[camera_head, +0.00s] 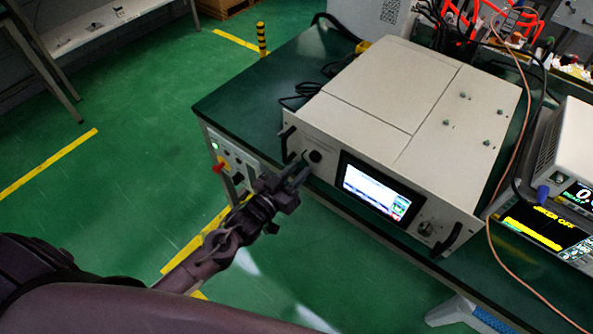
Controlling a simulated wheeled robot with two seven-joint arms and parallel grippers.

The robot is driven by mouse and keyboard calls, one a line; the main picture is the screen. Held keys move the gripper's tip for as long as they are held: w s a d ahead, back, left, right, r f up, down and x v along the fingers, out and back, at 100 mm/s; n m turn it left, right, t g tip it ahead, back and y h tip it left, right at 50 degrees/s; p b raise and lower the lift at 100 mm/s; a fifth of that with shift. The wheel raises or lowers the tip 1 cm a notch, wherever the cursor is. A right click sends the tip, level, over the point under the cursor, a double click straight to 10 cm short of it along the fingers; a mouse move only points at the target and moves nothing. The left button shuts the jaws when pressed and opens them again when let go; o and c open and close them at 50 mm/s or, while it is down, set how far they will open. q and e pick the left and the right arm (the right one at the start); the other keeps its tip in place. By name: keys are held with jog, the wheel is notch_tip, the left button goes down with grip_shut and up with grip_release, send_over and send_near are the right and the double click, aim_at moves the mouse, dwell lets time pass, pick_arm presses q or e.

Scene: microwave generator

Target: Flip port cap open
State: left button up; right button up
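The beige microwave generator (378,88) stands on the green-topped bench, its front panel facing me. A dark round port cap (315,156) shows at the left end of the panel, between the left handle and the screen. It looks closed, but it is small and partly beside my fingers. My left gripper (303,167) is just in front of this end of the panel, close to the cap. Its two fingers look apart with nothing between them. I cannot tell whether a fingertip touches the cap. My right gripper is out of view.
A lit screen (376,191) and a black right handle (447,239) are on the panel. The left handle (287,144) is close to my gripper. Instruments (566,170) and a copper-coloured cable stand at the right. A switch box (232,160) is on the bench side.

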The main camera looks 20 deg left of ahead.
pick_arm(q)
jog(key=shift+c, duration=1.2)
jog(key=shift+w+a+m+p, duration=0.1)
jog(key=shift+a+m+p, duration=0.15)
jog(key=shift+m, duration=0.55)
jog(key=shift+w+a+m+p, duration=0.1)
jog(key=shift+a+m, duration=0.1)
jog(key=shift+m, duration=0.6)
jog(key=o, duration=1)
